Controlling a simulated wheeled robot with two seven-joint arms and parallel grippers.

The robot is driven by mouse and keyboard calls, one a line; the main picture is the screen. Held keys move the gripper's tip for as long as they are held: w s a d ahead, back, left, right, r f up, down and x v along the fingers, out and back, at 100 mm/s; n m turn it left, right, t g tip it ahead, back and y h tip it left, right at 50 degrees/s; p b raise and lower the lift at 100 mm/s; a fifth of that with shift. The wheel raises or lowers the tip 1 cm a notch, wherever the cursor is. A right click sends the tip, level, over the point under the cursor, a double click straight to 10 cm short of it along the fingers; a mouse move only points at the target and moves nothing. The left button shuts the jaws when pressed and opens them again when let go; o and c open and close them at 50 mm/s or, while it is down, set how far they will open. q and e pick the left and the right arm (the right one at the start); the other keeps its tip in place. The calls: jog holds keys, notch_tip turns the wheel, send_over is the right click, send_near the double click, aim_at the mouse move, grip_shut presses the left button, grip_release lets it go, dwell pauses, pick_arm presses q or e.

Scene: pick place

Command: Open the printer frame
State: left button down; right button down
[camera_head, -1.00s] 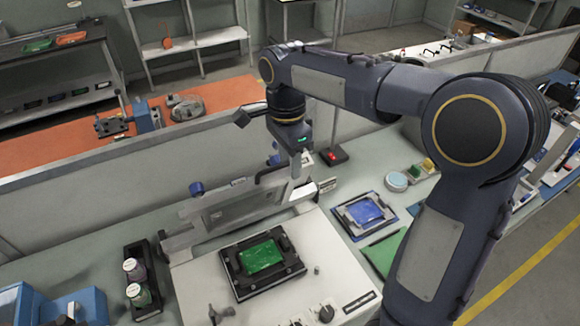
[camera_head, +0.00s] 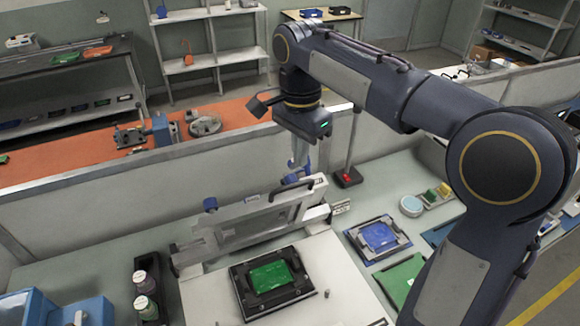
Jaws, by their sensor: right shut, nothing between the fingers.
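The white printer (camera_head: 215,302) stands on the bench at the lower middle. Its grey frame (camera_head: 235,240) is raised and tilted up along the back edge of the printer. A green board (camera_head: 271,276) lies in a black holder (camera_head: 243,308) on the printer's top. My right gripper (camera_head: 300,172) points down just above the right end of the raised frame, behind its upper edge; it is shut and empty. From this view I cannot tell whether it touches the frame. My left gripper is not in view.
A blue board (camera_head: 379,236) lies in a tray right of the printer. A red button box (camera_head: 347,177) is behind, near the low partition (camera_head: 110,212).

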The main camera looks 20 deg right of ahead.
notch_tip(320, 180, up, 5)
jog(key=w+a+n+t, duration=0.2)
jog(key=a+n+t, duration=0.1)
jog(key=n, duration=1.1)
send_over(284, 197)
jog(key=x, duration=0.3)
jog(key=s+x, duration=0.1)
jog(key=x, duration=0.6)
jog(key=shift+s+f, duration=0.2)
jog(key=shift+s, duration=0.2)
jog(key=shift+s+f, duration=0.1)
jog(key=shift+s, duration=0.1)
jog(key=shift+f, duration=0.1)
